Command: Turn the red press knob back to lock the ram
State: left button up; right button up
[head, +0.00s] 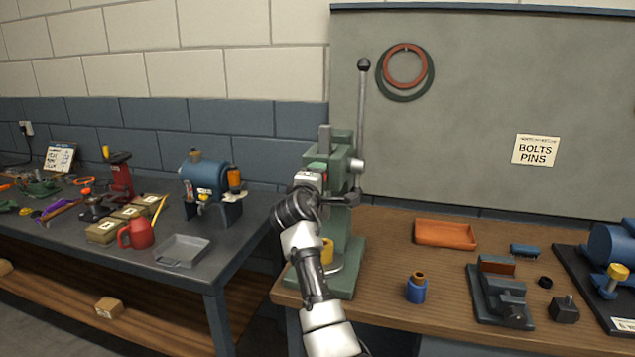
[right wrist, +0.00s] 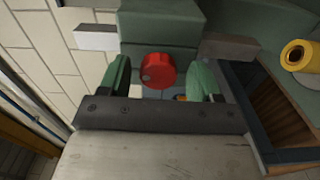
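The green arbor press (head: 343,225) stands at the left end of the wooden bench, with a grey ram (head: 325,139) rising at its top and a long black-knobbed lever (head: 361,115). The red press knob (right wrist: 158,70) shows in the right wrist view against the green press body. My right gripper (right wrist: 160,78) is open, its green-padded fingers on either side of the knob, with a visible gap on each side. In the head view my right arm reaches up to the press front and mostly hides the knob. My left gripper is not in view.
A yellow cylinder (head: 327,250) stands on the press base. To the right on the bench are a blue pot (head: 416,288), an orange tray (head: 445,234) and a dark vise-like fixture (head: 500,292). A cluttered grey table (head: 215,259) stands to the left.

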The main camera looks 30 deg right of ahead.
jog(key=b+v, duration=0.2)
jog(key=v, duration=0.9)
jog(key=shift+d, duration=0.1)
dwell(0.4)
